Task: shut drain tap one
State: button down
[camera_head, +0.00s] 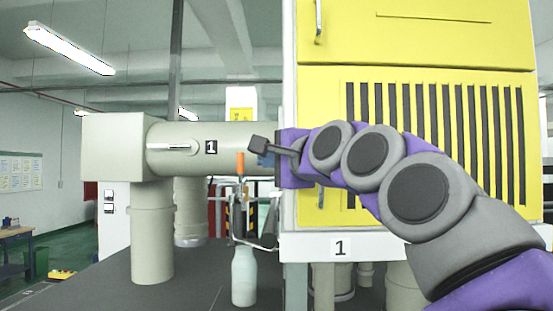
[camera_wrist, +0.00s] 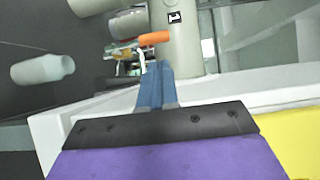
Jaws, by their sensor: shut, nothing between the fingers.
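The drain tap has an orange handle (camera_head: 240,163) that stands upright in the head view, in front of the thick beige pipe marked 1 (camera_head: 225,150). Its metal body (camera_head: 238,200) hangs below, above a pale bottle (camera_head: 243,277). In the wrist view the orange handle (camera_wrist: 154,38) lies crosswise just beyond the fingertips. My gripper (camera_head: 264,160) is shut and empty, just right of the handle at the cabinet's left edge. Its blue fingers (camera_wrist: 157,68) are together and look apart from the handle. Whether they touch the metal body behind them is unclear.
A yellow cabinet (camera_head: 440,75) with dark slats and a 1 label stands close on the right, beside my arm. A silver lever (camera_head: 170,147) sits on the pipe. The bottle (camera_wrist: 43,69) also shows in the wrist view. Dark surface left of the bottle is free.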

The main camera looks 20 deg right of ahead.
aim_at(241, 176)
jog(key=shift+x, duration=2.9)
jog(key=shift+r+p, duration=0.1)
jog(key=shift+p, duration=0.35)
